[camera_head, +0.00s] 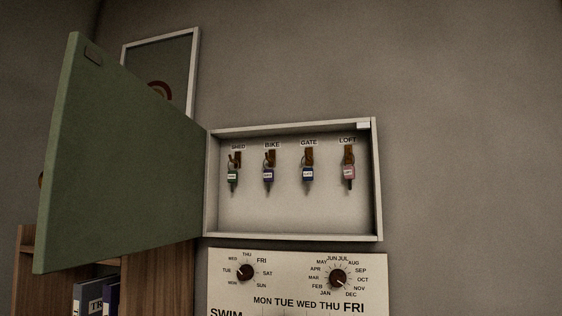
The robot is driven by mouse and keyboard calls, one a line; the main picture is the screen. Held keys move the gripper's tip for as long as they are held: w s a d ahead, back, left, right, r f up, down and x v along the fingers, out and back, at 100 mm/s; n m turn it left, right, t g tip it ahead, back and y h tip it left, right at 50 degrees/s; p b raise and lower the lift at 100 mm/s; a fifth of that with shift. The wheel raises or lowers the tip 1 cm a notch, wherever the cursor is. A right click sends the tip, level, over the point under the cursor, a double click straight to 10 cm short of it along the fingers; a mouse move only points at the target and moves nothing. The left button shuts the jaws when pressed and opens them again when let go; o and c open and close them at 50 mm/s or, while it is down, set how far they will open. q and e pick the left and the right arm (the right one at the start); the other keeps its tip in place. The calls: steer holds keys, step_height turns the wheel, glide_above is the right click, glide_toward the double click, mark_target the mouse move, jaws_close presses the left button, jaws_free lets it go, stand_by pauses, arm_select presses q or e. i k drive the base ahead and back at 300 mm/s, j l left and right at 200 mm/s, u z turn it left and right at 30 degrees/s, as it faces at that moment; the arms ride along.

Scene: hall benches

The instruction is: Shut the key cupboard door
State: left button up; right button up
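The key cupboard (378,190) is a shallow white box on the wall, in the middle of the head view. Its green door (125,165) stands wide open, hinged on the box's left side and swung out to the left towards me. Inside hang several tagged keys under the labels SHED, BIKE, GATE and LOFT, such as the pink-tagged one (349,172) at the right. Neither of my grippers shows in the head view.
A white panel with dials (300,275) is on the wall below the cupboard. A framed picture (186,50) hangs behind the door. A wooden shelf unit (140,290) with binders (90,298) stands at lower left. The wall to the right is bare.

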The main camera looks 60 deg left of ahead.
mark_target(123, 174)
steer(key=k+j+u, duration=0.2)
steer(key=j+u, duration=0.25)
steer(key=k+j+u, duration=0.1)
steer(key=j+u, duration=0.35)
steer(key=j, duration=0.25)
steer(key=j+u, duration=0.45)
steer(key=j, duration=0.15)
